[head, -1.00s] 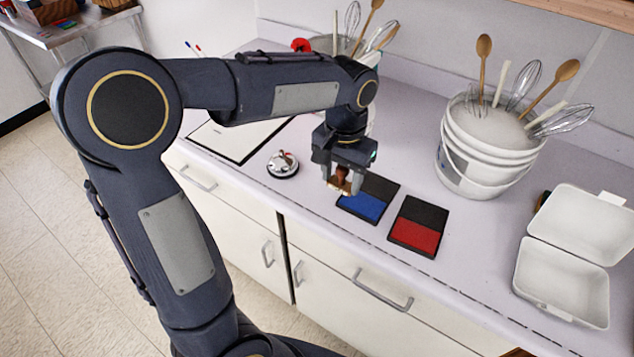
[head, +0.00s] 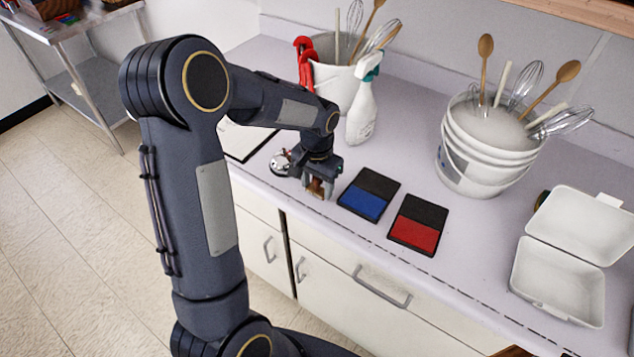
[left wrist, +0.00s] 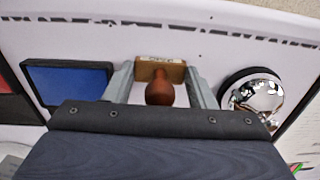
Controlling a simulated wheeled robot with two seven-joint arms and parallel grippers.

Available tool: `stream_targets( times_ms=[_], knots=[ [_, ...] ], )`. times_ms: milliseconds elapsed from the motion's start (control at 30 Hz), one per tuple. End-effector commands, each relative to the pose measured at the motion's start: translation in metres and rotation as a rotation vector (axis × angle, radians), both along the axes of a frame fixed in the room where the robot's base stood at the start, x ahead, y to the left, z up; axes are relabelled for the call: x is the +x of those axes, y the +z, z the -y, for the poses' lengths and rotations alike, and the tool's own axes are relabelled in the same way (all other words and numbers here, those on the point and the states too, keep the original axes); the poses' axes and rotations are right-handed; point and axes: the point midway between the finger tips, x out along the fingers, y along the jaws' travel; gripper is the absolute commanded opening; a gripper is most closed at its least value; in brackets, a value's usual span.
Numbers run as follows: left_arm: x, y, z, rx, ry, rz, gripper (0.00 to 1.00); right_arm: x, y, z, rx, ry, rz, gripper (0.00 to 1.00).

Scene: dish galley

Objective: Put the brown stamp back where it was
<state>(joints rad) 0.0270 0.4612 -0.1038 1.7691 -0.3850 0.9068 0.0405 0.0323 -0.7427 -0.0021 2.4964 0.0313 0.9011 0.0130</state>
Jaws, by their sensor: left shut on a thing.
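The brown stamp (left wrist: 160,88) is between the fingers of my left gripper (left wrist: 160,90) in the left wrist view, its wooden handle towards the camera. In the head view the left gripper (head: 318,188) is shut on the stamp, whose brown body (head: 316,187) shows low between the fingers. It is at the counter, between the blue ink pad and the silver bell. Whether the stamp touches the counter, I cannot tell. The blue ink pad (head: 368,193) lies just right of the gripper, the red ink pad (head: 418,224) farther right. My right gripper is not in view.
The silver bell (head: 281,162) stands close left of the gripper, partly hidden by it. A spray bottle (head: 363,108) and a utensil bucket (head: 335,80) stand behind. Stacked white buckets (head: 484,155) and an open white box (head: 560,272) stand to the right. The counter's front edge is close.

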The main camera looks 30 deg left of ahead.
Motion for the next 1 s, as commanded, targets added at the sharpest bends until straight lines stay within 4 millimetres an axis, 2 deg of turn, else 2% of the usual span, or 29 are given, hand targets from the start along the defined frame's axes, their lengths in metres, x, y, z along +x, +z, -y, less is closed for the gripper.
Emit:
stream_targets(
  times_ms=[233,267,433,667,800,867,1000],
  knots=[
    [0.000,-0.004,0.000,0.000,0.000,0.000,0.36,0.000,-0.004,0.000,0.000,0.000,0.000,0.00],
    [0.000,-0.004,0.000,0.000,0.000,0.000,0.52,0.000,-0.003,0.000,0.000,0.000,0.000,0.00],
    [0.000,-0.002,0.000,0.000,0.000,-0.001,0.72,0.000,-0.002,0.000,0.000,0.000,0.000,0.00],
    [0.000,-0.002,0.000,0.000,0.000,-0.001,0.72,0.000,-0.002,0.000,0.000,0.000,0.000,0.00],
    [0.000,0.005,0.000,0.001,0.000,0.002,0.72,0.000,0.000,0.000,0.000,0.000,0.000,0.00],
    [0.001,0.012,0.000,0.001,-0.001,0.003,0.72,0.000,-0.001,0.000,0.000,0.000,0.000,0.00],
    [0.001,0.040,0.000,0.001,-0.001,0.006,0.72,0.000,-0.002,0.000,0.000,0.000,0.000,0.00]
  ],
)
